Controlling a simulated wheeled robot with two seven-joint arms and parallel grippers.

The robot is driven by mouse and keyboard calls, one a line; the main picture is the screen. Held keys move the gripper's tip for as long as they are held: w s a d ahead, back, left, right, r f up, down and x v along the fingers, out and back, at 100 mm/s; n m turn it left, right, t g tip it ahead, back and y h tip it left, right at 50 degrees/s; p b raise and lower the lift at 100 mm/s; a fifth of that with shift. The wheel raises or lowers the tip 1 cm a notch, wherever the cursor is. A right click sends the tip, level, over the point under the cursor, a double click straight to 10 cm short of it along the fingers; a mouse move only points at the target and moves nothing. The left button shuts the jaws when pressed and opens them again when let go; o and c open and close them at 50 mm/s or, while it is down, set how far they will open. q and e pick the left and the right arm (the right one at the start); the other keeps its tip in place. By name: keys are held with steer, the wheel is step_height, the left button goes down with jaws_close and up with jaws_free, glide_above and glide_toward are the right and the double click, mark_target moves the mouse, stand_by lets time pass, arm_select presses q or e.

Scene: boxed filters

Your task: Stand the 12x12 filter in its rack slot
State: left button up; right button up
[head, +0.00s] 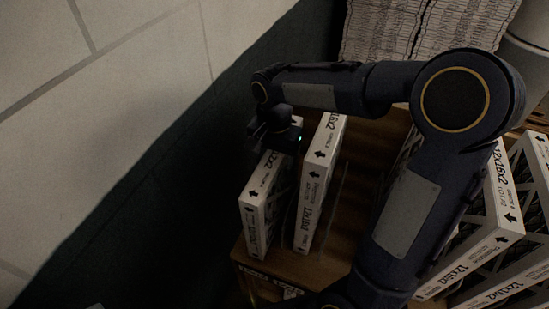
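A white-edged filter (255,203), probably the 12x12 one, stands upright at the left of the wooden rack (318,267). Its label is small and hard to read. A taller white-edged filter (317,180) stands upright just to its right, with a narrow gap between them. My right gripper (279,143) reaches in from the right and is at the far upper end of the left filter. Its fingers are dark and partly hidden, so I cannot tell whether they grip the filter. My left gripper is out of view.
Thin rack dividers (338,205) stand right of the taller filter, beside an empty stretch of rack. More boxed filters (488,225), marked 12x16x2, lean at the right behind my arm. A dark green wall band borders the left.

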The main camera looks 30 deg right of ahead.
steer(key=shift+r, duration=0.3)
step_height(320, 180, up, 12)
steer(key=shift+f+p, duration=0.15)
steer(key=shift+p, duration=0.3)
stand_by(0.3)
